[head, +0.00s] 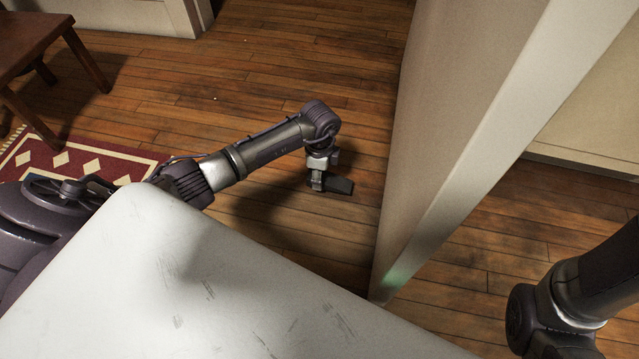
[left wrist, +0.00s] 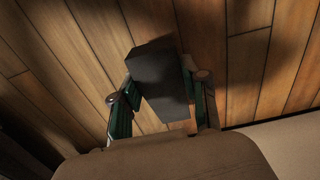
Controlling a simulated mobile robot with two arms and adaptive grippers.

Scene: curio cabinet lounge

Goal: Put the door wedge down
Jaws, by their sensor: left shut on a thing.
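The door wedge (head: 341,186) is a dark grey, blocky piece in my left gripper (head: 318,181). In the head view the gripper points down low over the wooden floor, just left of the pale wall panel. In the left wrist view the wedge (left wrist: 160,75) sits between the two fingers of the left gripper (left wrist: 162,92), with floorboards behind it. I cannot tell whether the wedge touches the floor. Part of my right arm shows at the lower right of the head view, but its gripper is out of the picture.
A tall pale wall panel (head: 470,110) stands close to the right of the left gripper. The wooden floor (head: 290,60) is clear behind and left of the gripper. A red patterned rug (head: 75,168) and a brown wooden table or stool (head: 35,40) are at the left.

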